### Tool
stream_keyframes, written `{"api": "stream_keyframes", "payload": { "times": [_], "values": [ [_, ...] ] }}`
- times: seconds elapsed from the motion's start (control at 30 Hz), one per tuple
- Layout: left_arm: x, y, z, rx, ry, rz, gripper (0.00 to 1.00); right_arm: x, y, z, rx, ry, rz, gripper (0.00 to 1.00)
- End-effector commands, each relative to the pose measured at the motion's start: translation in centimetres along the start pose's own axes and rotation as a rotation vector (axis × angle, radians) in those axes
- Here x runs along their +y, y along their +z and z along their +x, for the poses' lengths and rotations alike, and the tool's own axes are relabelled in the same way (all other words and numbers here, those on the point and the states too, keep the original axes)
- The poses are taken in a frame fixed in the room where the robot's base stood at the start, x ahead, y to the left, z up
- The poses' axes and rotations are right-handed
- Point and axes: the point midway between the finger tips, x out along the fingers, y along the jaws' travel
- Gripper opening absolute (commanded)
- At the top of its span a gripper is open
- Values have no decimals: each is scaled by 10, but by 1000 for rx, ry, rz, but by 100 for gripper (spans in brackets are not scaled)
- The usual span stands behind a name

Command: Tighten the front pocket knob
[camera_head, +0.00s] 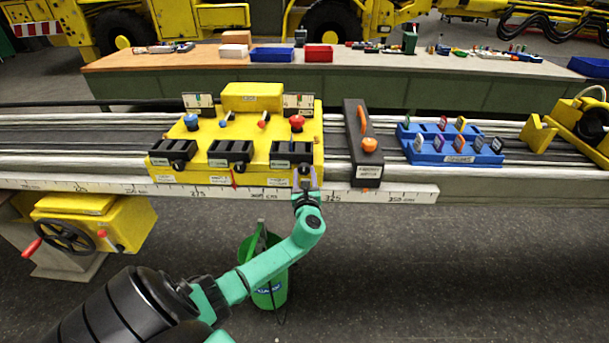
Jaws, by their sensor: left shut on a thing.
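The yellow fixture box (205,135) sits on the long rail bench and has three black pockets along its front. The right pocket (291,153) is above my left gripper (306,178). My left gripper reaches up to the box's front right edge and is shut on a small dark knob (305,169) just under that pocket. The fingers and wrist hide most of the knob, so how far it is turned cannot be told. A blue knob (191,121) and a red knob (297,121) stand on top of the box. My right gripper is not in view.
A black block with an orange knob (369,145) stands right of the box, then a blue rack (450,147) with coloured tags. A ruler strip (390,194) runs along the bench front. A green bucket (270,293) stands on the floor below. A yellow handwheel unit (110,222) is at left.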

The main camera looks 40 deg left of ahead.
Motion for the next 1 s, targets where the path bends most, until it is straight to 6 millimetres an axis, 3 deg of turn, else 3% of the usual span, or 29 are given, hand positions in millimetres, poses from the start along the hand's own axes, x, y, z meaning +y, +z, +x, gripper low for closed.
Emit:
{"api": "stream_keyframes", "payload": {
  "times": [0.03,0.17,0.2,0.27,0.67,0.77,1.0],
  "values": [
    [0,8,3,-16,4,-3,0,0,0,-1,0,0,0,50],
    [0,8,3,-16,4,-4,0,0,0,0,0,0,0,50],
    [0,8,3,-15,4,-4,62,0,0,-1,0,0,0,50],
    [0,7,3,-13,3,-4,80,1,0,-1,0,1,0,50],
    [0,1,-6,-3,-1,-2,80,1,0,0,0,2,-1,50],
    [0,0,-24,-1,-2,-3,80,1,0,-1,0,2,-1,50],
    [1,-1,-94,0,0,-6,80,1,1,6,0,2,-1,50]
  ]
}}
